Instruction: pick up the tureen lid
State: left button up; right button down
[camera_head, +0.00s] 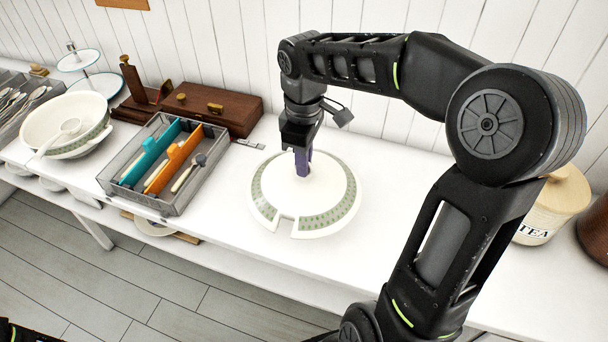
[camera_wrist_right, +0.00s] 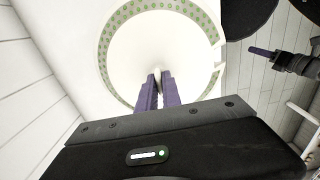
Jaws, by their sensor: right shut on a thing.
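The tureen lid (camera_head: 285,203) is a white disc with a green patterned band and a notch in its front rim. It appears at the middle of the white shelf top; I cannot tell whether it touches the surface. My right gripper (camera_head: 303,170) comes down on it from above, its purple fingers shut on the knob at its centre. In the right wrist view the lid (camera_wrist_right: 137,45) fills the upper middle, with the fingers (camera_wrist_right: 157,78) on either side of the knob. My left gripper (camera_wrist_right: 262,52) shows small at the right of that view; its opening is unclear.
A white tureen bowl (camera_head: 40,118) with a ladle stands further left. A tea canister (camera_head: 540,215) is at right, behind my arm.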

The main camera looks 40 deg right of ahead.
jog(key=shift+r, duration=2.15)
